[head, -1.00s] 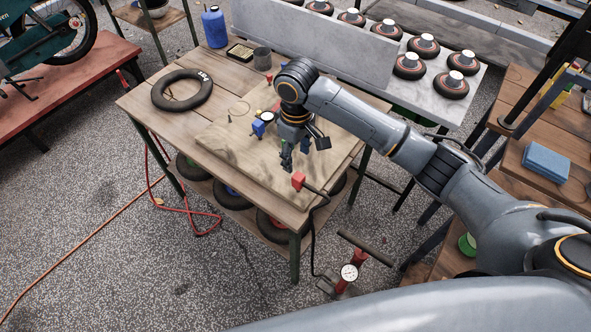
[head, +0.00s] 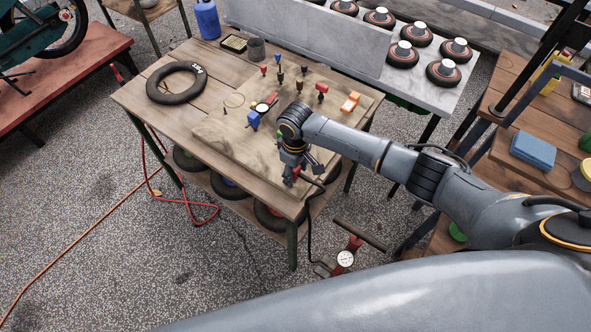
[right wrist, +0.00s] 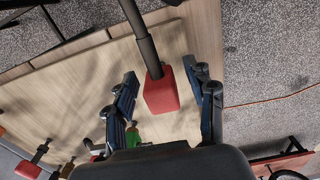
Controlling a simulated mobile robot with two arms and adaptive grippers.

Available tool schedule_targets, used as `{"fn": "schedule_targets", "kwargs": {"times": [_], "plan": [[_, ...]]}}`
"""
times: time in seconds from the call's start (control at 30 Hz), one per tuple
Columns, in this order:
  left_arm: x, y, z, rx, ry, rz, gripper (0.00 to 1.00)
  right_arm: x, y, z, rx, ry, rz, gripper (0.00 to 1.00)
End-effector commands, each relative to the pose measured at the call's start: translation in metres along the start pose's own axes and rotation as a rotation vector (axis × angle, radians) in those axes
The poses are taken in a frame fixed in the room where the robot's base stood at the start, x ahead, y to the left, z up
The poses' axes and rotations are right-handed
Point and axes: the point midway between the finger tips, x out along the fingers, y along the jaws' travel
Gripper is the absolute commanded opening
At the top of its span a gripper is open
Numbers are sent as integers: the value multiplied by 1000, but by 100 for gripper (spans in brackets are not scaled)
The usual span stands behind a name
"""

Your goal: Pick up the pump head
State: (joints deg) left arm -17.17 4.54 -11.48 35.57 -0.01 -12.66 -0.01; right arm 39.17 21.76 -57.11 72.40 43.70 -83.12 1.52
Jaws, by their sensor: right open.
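The pump head is a red block (head: 298,173) near the front right edge of the wooden table, with a black hose running from it. In the head view my right gripper (head: 289,181) is right at it and partly covers it. In the right wrist view the red pump head (right wrist: 161,93) shows between the two open fingers of my right gripper (right wrist: 165,82), with clear gaps on both sides. Its black stem and hose run up to the top of that view. I see no finger touching it. My left gripper is not in view.
A wooden board (head: 228,137) on the table (head: 133,98) carries several small coloured tools. A black tyre ring (head: 176,83) lies to the left. The floor pump (head: 345,259) with its gauge stands on the ground in front. The table's front right edge is close to my gripper.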

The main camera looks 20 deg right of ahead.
Motion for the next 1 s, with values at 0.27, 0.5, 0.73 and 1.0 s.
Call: {"fn": "schedule_targets", "kwargs": {"times": [0.27, 0.5, 0.73, 1.0], "plan": [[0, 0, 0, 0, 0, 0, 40, 0, 0, 0, 0, 1, 0, 28], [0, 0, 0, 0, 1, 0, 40, -1, 0, -1, 0, 2, 0, 2], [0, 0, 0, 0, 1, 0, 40, -3, 0, -1, 0, 3, 0, 2], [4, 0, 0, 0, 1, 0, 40, -33, 1, -2, -1, 7, 1, 2]]}}
